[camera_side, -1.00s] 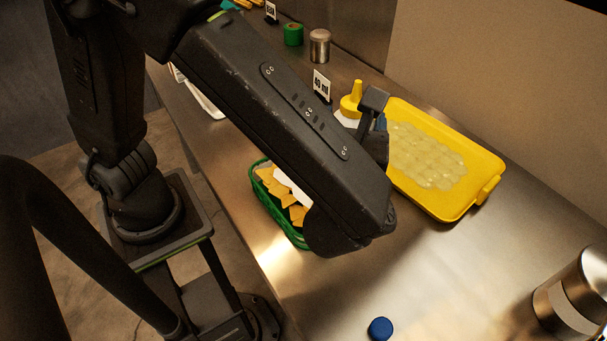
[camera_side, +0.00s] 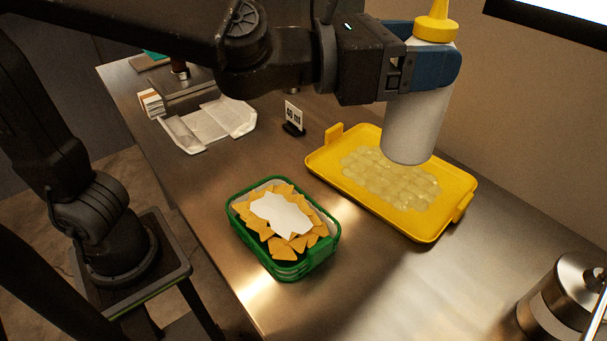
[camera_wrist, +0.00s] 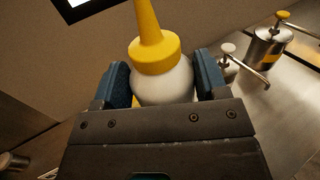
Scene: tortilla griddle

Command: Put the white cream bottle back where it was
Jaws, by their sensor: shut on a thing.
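The white cream bottle (camera_side: 414,122) with a yellow cap and nozzle is upright in the side view, high over the yellow tray (camera_side: 323,162). My gripper (camera_side: 432,68) is shut around its upper body, just below the cap, with blue fingers on both sides. The bottle (camera_wrist: 165,84) also shows in the wrist view between the two blue fingers of my gripper (camera_wrist: 164,82), nozzle pointing up. The bottle's base looks clear of the surface.
A green basket (camera_side: 326,254) of chips with white cream on top stands in front of the tray. A small sign (camera_side: 293,117), a paper-lined tray (camera_side: 207,125) and a metal pump dispenser (camera_side: 560,300) stand around.

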